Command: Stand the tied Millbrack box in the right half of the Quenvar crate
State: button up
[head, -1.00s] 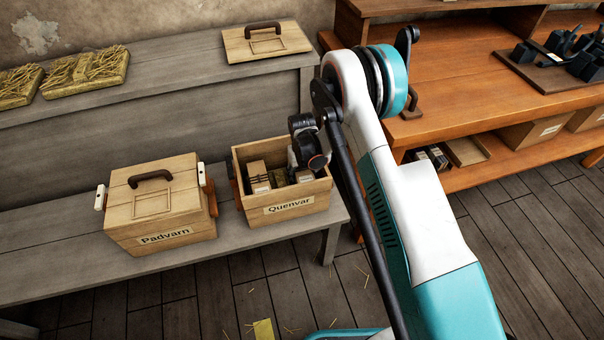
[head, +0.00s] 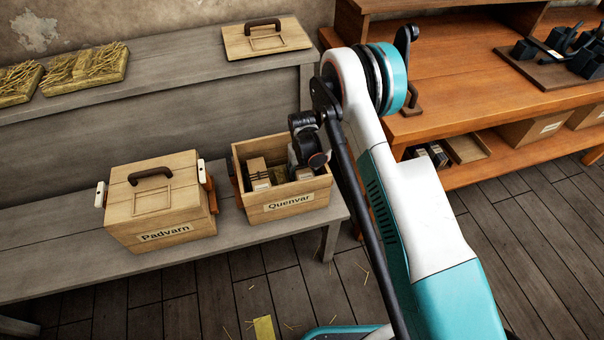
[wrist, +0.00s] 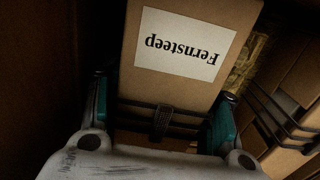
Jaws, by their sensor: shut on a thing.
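My gripper (wrist: 160,112) is shut on a tan box (wrist: 180,85) with a white label that reads "Fernsteep" upside down in the wrist view. Dark bands with a small buckle-like piece cross this box between the two teal fingers. No Millbrack label is readable. In the head view my gripper (head: 294,154) reaches down into the right part of the open Quenvar crate (head: 292,201). My arm and the crate's front wall hide most of the held box, so I cannot tell if it touches the floor. A banded box (wrist: 290,98) shows at right in the wrist view.
A light box (head: 257,167) stands in the crate's left part. The closed Padvarn crate (head: 160,215) is left of Quenvar on the grey bench (head: 60,245). A loose lid (head: 268,40) lies on the upper shelf. An orange workbench (head: 450,75) stands at the right.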

jog(key=o, duration=1.3)
jog(key=shift+c, duration=0.2)
notch_tip(320, 180, up, 12)
jog(key=shift+a+r, duration=0.1)
notch_tip(320, 180, up, 10)
jog(key=p, duration=0.4)
jog(key=shift+f+p, duration=0.25)
jog(key=shift+p, duration=0.1)
